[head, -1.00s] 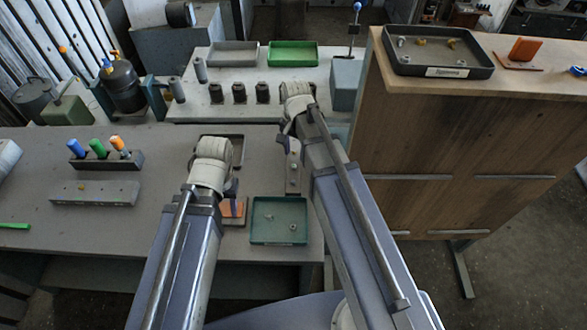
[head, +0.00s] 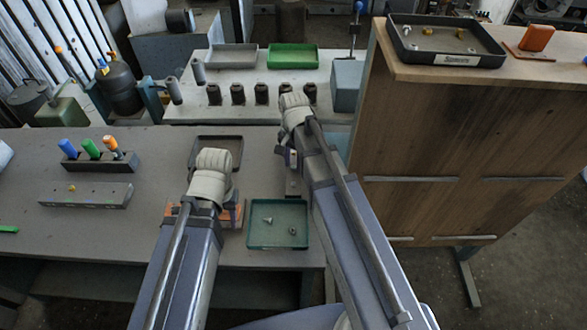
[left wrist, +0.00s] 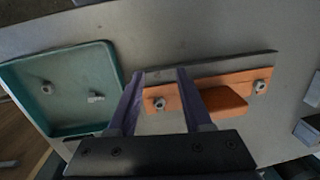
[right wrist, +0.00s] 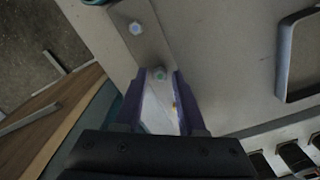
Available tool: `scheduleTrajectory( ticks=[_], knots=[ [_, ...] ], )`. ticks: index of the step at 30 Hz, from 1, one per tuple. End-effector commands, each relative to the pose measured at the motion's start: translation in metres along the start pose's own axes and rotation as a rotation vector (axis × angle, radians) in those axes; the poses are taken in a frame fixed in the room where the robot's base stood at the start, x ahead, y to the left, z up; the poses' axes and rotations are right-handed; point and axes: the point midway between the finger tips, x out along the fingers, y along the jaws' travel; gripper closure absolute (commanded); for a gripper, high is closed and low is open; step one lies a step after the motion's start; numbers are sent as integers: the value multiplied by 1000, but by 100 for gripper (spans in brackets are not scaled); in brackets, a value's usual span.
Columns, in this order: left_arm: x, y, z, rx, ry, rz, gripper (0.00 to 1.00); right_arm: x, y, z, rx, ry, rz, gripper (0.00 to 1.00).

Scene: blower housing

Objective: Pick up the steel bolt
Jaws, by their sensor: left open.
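A silver steel bolt (head: 267,219) lies in the green tray (head: 249,229) at the front of the grey bench, beside a nut (head: 292,231). In the left wrist view the bolt (left wrist: 96,97) lies on its side in the tray, left of the gripper. My left gripper (left wrist: 160,73) is open and empty, above the orange bracket (left wrist: 225,98) beside the tray. In the head view its arm hides most of that bracket. My right gripper (right wrist: 158,73) is open above a steel plate (right wrist: 136,42); a small hex fastener (right wrist: 160,73) shows between its fingertips, and no grip on it is visible.
A dark tray (head: 445,60) with small steel and brass parts sits on the high wooden cabinet at right. A tool rack (head: 98,161) and a grey block (head: 86,195) stand on the bench at left. A dark empty tray (head: 216,139) lies behind my left gripper.

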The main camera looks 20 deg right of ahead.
Motion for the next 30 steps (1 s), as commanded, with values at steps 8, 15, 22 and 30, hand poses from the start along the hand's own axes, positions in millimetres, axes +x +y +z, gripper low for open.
scheduleTrajectory(
  ticks=[8, 15, 22, 30],
  knots=[
    [0, 0, 0, 0, 0, 0, 50, 0, 0, 0, 0, 0, 0, 93],
    [0, 0, 0, 0, 0, 0, 50, 0, 0, 0, 0, 0, 0, 100],
    [-4, 0, 0, 0, 0, 0, 50, -4, 0, 0, 0, 0, 0, 100],
    [-29, -3, 2, 0, 0, 0, 50, -29, 0, 0, 0, 0, 0, 100]
  ],
)
